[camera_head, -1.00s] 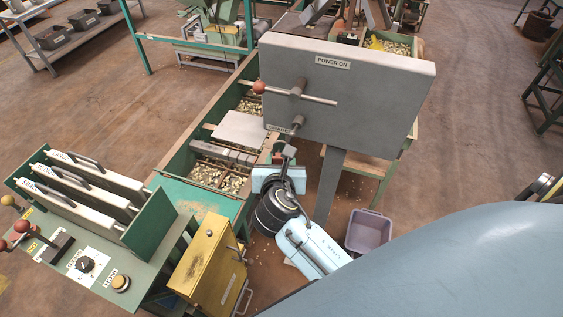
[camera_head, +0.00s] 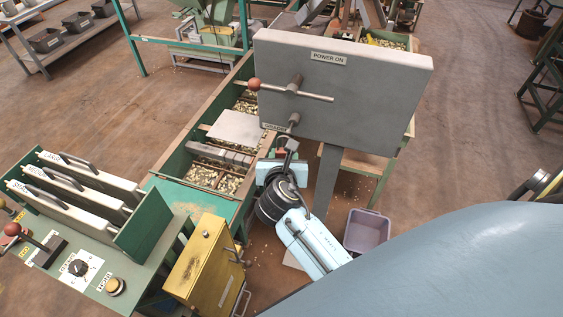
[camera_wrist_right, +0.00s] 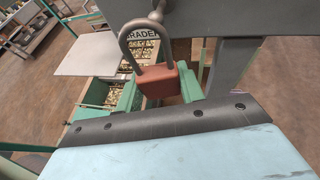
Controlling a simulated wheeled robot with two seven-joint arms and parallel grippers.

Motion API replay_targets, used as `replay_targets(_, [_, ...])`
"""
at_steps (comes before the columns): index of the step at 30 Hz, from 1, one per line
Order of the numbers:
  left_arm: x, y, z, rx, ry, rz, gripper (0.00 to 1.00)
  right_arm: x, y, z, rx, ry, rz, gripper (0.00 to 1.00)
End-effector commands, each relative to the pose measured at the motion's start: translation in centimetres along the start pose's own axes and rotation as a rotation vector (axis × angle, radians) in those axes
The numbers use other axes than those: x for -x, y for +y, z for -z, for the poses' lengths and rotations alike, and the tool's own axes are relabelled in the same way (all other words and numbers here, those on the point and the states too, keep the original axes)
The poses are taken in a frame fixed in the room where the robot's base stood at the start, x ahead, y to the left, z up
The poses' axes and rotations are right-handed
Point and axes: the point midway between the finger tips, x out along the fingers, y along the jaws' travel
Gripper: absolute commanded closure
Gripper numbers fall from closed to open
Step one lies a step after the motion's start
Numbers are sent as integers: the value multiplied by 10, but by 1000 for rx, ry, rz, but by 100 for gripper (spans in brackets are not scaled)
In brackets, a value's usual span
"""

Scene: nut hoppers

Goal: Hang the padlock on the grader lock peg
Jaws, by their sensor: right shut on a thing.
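The padlock (camera_wrist_right: 158,82) has a red body and a thick grey shackle, upright in the right wrist view. My right gripper (camera_head: 283,163) is shut on its body, with green fingertips around it. In the head view the padlock is small and partly hidden by the gripper. The grader lock peg (camera_head: 294,120) is a short grey peg on the front of the grey panel, beside a small label. The shackle is just below it and overlaps it in the wrist view. I cannot tell whether the shackle touches or encircles the peg. My left gripper is out of view.
The grey panel (camera_head: 370,95) reads POWER ON and carries a red-knobbed lever (camera_head: 290,90) above the peg. A nut trough (camera_head: 215,175) runs behind the gripper. A yellow box (camera_head: 205,262) and a control console (camera_head: 85,270) stand left; a purple bin (camera_head: 367,230) is on the floor.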

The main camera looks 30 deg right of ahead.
Motion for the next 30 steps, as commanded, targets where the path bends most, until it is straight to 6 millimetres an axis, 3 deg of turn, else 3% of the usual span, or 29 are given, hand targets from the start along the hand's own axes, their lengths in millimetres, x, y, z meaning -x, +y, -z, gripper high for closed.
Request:
replay_targets(22, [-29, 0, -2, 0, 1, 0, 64, -42, -11, -13, -1, -2, -1, 87])
replay_targets(30, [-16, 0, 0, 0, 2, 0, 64, -53, -14, -13, 1, -1, 0, 87])
